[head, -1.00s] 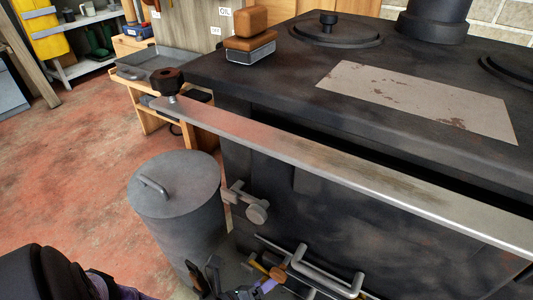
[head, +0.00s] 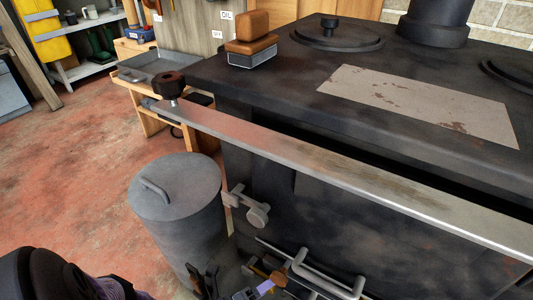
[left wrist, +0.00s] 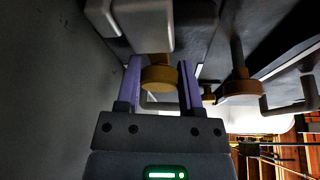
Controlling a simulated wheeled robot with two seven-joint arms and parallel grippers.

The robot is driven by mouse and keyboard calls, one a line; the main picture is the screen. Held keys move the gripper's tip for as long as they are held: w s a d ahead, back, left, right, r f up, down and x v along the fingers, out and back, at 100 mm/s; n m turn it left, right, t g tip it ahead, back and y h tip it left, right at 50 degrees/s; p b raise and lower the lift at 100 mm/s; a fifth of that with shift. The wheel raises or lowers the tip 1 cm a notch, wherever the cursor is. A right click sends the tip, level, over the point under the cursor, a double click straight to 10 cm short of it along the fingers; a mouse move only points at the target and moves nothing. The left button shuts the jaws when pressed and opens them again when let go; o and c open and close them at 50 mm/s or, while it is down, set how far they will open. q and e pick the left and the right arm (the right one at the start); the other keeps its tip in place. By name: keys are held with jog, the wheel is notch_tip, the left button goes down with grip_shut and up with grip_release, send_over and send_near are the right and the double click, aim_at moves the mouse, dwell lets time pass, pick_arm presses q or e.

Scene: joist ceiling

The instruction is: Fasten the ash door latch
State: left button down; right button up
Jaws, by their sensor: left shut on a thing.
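The dark stove front (head: 330,210) fills the right of the head view. A grey latch with a round knob (head: 258,215) is on its left edge. Lower down, partly cut off by the bottom edge, are grey bar handles (head: 330,278) and brass-coloured parts. My left gripper (head: 258,291) is low in front of these. In the left wrist view my left gripper (left wrist: 160,88) has its purple fingers on either side of a round brass-coloured knob (left wrist: 160,77), shut on it. A grey block (left wrist: 143,22) is just beyond. Which part is the ash door latch is unclear. My right gripper is out of view.
A grey lidded bin (head: 175,190) stands left of the stove, close to my left arm. A long metal rail (head: 350,175) runs across the stove front. A second brass-coloured part (left wrist: 240,90) is right of the gripper. Red floor (head: 70,170) is clear at left.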

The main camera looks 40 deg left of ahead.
pick_arm(q)
jog(key=c, duration=0.5)
grip_release()
